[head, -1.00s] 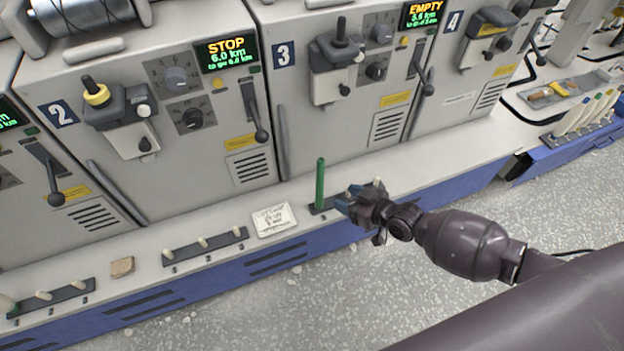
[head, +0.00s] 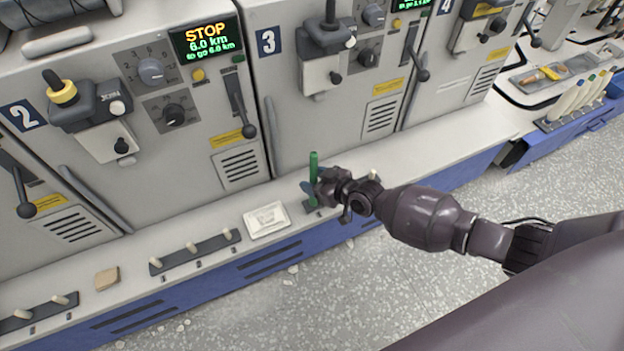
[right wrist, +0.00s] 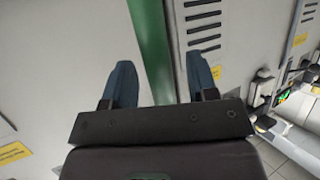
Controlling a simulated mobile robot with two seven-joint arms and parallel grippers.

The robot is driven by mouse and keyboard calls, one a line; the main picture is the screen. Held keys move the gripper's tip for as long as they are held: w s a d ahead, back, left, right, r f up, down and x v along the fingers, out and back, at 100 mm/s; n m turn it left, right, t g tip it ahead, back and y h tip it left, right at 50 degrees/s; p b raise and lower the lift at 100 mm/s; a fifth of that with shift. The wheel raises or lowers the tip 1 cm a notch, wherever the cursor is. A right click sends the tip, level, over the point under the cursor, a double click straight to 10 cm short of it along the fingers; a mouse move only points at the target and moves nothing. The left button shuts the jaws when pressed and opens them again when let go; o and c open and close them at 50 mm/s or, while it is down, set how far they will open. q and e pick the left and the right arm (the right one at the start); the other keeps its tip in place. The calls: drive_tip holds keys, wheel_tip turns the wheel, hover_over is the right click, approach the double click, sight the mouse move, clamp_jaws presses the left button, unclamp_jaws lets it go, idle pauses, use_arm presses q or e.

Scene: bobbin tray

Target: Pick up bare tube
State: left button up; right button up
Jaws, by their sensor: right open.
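The bare tube is a thin green rod (head: 314,168) standing upright on a dark peg strip (head: 318,207) on the ledge below machine 3. My right gripper (head: 311,187) is at the tube, coming in from the right. In the right wrist view the green tube (right wrist: 152,50) passes between the two blue fingers of my right gripper (right wrist: 160,85), closer to the right finger. The fingers are open, with a gap on the left of the tube. The tube's lower part is partly hidden by the gripper. My left gripper is not in view.
Further left are a peg strip (head: 195,252) and a tan block (head: 107,278). Machine fronts with levers rise behind the ledge. A tray with tools (head: 548,76) and several coloured-tip tubes stand at the far right.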

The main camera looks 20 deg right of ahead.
drive_tip(key=shift+w, duration=0.15)
drive_tip(key=c, duration=1)
